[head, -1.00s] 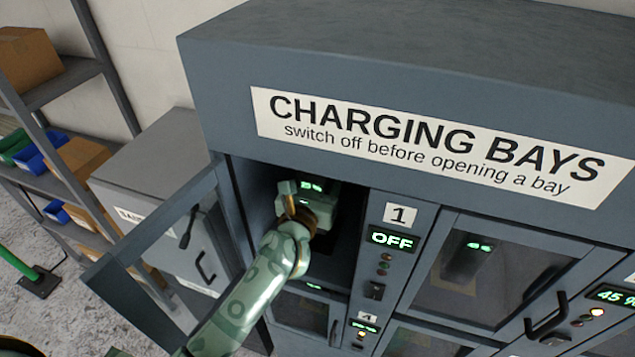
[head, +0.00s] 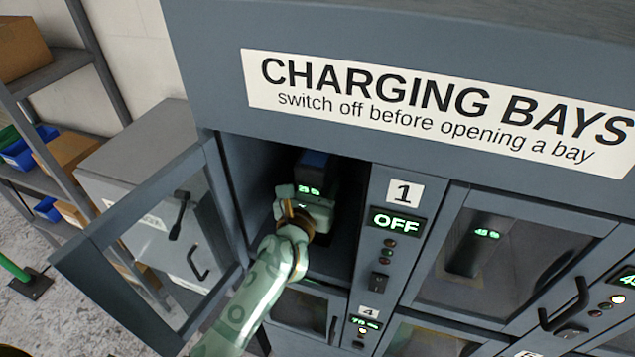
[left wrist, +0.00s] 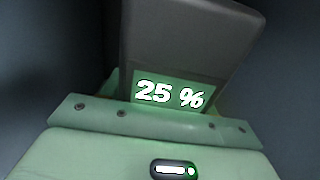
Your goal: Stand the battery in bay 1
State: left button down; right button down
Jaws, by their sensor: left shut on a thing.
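The battery (head: 313,162) is a dark block with a green-lit display, inside the open bay 1 (head: 343,256). In the left wrist view the battery (left wrist: 185,45) looks slightly tilted in the picture and its display reads 25 %. My left gripper (head: 306,198) reaches into the bay and is shut on the battery. The battery's lower part is hidden behind the gripper, so I cannot tell whether it touches the bay floor. The display beside bay 1 (head: 397,221) reads OFF. My right gripper is not in view.
The bay door (head: 150,245) with its window stands open to the left. Bay 2's closed door (head: 500,265) is to the right, with a battery behind its glass. A grey cabinet (head: 140,140) and a shelf (head: 60,68) with boxes stand at the left.

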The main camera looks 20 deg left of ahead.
pick_arm(q)
jog(key=shift+c, duration=2.1)
grip_release()
jog(key=s+b, duration=0.1)
jog(key=s, duration=1.1)
jog(key=shift+a+r, duration=0.15)
